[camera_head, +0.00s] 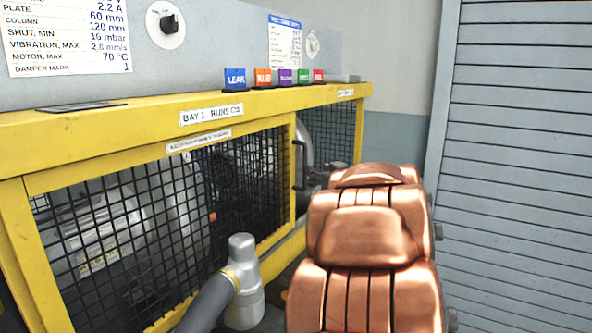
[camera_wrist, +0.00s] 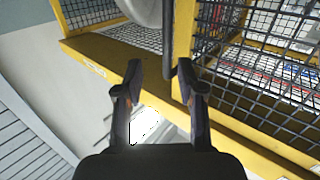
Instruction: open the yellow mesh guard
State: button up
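The yellow mesh guard (camera_head: 165,205) is a yellow frame with black wire mesh along the bench front. It looks shut in the head view. Its black bar handle (camera_head: 298,165) stands upright near its right edge. In the wrist view the guard's mesh (camera_wrist: 270,85) is at the right and the handle (camera_wrist: 170,45) comes down from the top. My gripper (camera_wrist: 160,68) is open, with the handle's end appearing between its two fingers, nearer the right one. I cannot tell whether they touch. In the head view my arm mostly hides my gripper.
Several coloured label blocks (camera_head: 235,78) stand on the yellow top rail (camera_head: 150,112). Behind the mesh is grey blower machinery (camera_head: 95,235). A grey slatted shutter (camera_head: 520,170) stands at the right.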

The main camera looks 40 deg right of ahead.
aim_at(306, 165)
jog(key=shift+n+t+y, duration=0.5)
jog(key=shift+y, duration=0.3)
jog(key=shift+x, duration=4.4)
jog(key=shift+f, duration=0.2)
grip_shut()
